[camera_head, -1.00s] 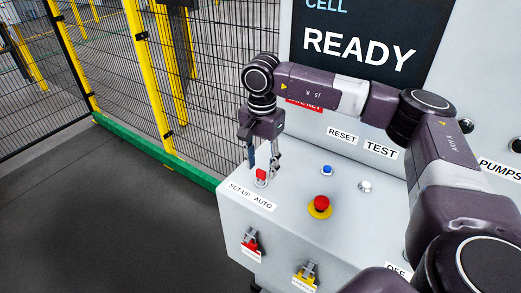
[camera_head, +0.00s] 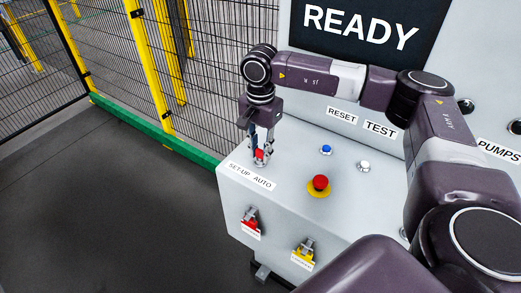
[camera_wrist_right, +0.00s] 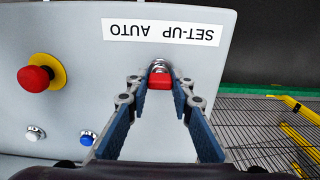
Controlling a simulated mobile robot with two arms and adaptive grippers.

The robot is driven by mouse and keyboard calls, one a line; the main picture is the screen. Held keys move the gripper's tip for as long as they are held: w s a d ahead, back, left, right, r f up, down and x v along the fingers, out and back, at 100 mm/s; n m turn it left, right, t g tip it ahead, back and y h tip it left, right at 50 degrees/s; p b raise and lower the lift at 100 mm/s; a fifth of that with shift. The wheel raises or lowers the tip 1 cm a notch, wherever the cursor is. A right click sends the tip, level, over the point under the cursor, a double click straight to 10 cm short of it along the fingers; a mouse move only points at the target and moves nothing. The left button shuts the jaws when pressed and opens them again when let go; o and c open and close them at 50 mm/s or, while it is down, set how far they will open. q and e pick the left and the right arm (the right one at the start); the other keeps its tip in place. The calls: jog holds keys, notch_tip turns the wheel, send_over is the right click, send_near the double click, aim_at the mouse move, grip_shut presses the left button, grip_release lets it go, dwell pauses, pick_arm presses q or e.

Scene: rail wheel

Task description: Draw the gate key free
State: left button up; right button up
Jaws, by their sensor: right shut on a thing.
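A red-headed key (camera_head: 260,154) stands in a round silver lock on top of the grey console, behind the "SET-UP AUTO" label (camera_head: 250,177). In the right wrist view the red key head (camera_wrist_right: 159,82) sits between the fingertips, against the silver lock (camera_wrist_right: 159,66). My right gripper (camera_head: 261,150) points down over the lock and is shut on the red key; its fingers (camera_wrist_right: 159,88) hold it from both sides. The key's shaft is hidden. My left gripper is not in view.
A red mushroom button (camera_head: 320,183) on a yellow base, a blue button (camera_head: 326,150) and a white button (camera_head: 363,166) are nearby. Red (camera_head: 250,220) and yellow (camera_head: 304,251) tagged fittings project from the console's front. A mesh fence (camera_head: 100,60) stands behind, at left.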

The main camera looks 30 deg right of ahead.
aim_at(260, 150)
grip_shut()
jog(key=shift+r, duration=0.1)
jog(key=shift+r, duration=0.1)
jog(key=shift+r+p, duration=0.8)
jog(key=shift+r, duration=0.35)
jog(key=shift+r, duration=0.1)
jog(key=shift+r+p, duration=1.15)
jog(key=shift+r, duration=0.8)
